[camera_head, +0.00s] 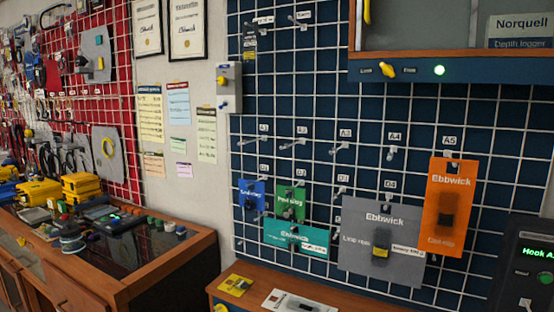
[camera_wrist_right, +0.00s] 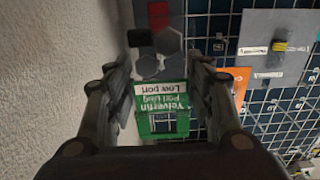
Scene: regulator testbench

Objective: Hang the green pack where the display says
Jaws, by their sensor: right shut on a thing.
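My right gripper (camera_wrist_right: 158,70) shows only in the right wrist view, shut on a green pack (camera_wrist_right: 163,103) labelled "Yelvertin". The pack's print is upside down there. My left gripper is not in view. The dark display (camera_head: 533,270) at the right edge of the head view reads "Hook A"; the rest is cut off. On the blue grid board (camera_head: 320,90), hooks labelled A1 to A4, such as A4 (camera_head: 391,153), look empty. An orange Ebbwick pack (camera_head: 447,212) hangs under label A5. Another green pack (camera_head: 290,203) hangs near D2.
A blue pack (camera_head: 252,195), a teal pack (camera_head: 297,236) and a large grey pack (camera_head: 365,240) hang low on the board. A wooden shelf (camera_head: 224,291) runs below. A blue-fronted cabinet (camera_head: 460,68) juts out above. The pale wall (camera_wrist_right: 50,60) is close beside my right gripper.

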